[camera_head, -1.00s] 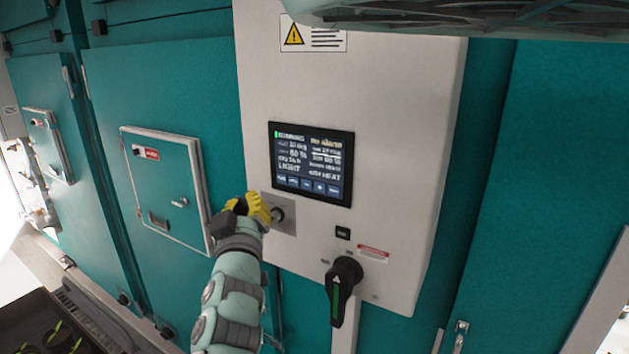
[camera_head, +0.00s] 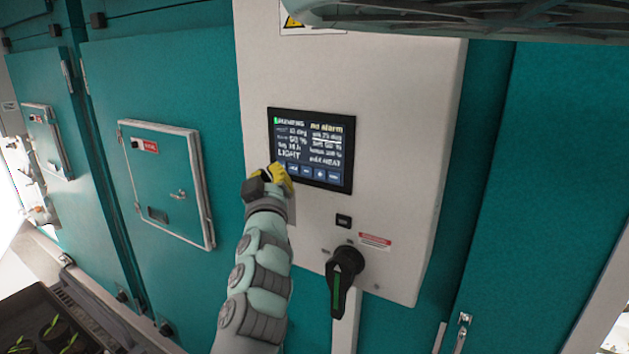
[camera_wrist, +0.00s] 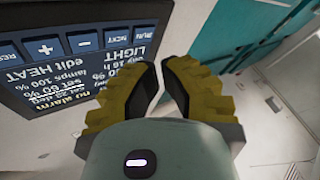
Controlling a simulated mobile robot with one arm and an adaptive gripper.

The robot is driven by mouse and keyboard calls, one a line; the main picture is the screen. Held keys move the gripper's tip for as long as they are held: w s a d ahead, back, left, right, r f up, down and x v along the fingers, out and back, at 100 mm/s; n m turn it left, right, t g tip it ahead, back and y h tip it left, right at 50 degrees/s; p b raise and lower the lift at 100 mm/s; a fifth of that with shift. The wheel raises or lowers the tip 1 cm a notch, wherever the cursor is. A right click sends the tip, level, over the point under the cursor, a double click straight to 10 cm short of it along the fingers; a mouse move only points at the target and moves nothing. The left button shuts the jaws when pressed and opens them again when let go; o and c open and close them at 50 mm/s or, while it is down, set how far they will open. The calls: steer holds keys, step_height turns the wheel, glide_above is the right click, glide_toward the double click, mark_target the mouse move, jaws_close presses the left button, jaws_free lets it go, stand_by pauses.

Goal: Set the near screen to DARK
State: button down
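The near screen (camera_head: 312,140) is a dark panel on a white control box. It reads LIGHT and "no alarm", and "edit HEAT" is legible upside down on the same screen (camera_wrist: 85,75) in the wrist view. A row of blue buttons, including RUN, NEXT, minus and plus, runs along its lower edge. My gripper (camera_head: 281,176) has yellow fingers and is in front of the screen's lower left corner, covering part of it. In the wrist view the fingertips (camera_wrist: 160,68) are close together with nothing between them. I cannot tell whether they touch the panel.
The white control box (camera_head: 400,120) carries a black rotary handle (camera_head: 340,280) and a small black switch (camera_head: 344,220) below the screen. A teal door with a hatch (camera_head: 165,185) is to the left. A tray with seedlings (camera_head: 40,325) is at lower left.

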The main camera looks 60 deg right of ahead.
mark_target(294, 168)
steer(key=shift+d+b, duration=0.5)
steer(key=shift+d, duration=0.55)
steer(key=c, duration=1.7)
jaws_free()
steer(key=shift+w, duration=0.1)
jaws_close()
steer(key=shift+d+f, duration=0.1)
steer(key=shift+d+b, duration=0.3)
steer(key=shift+b, duration=0.35)
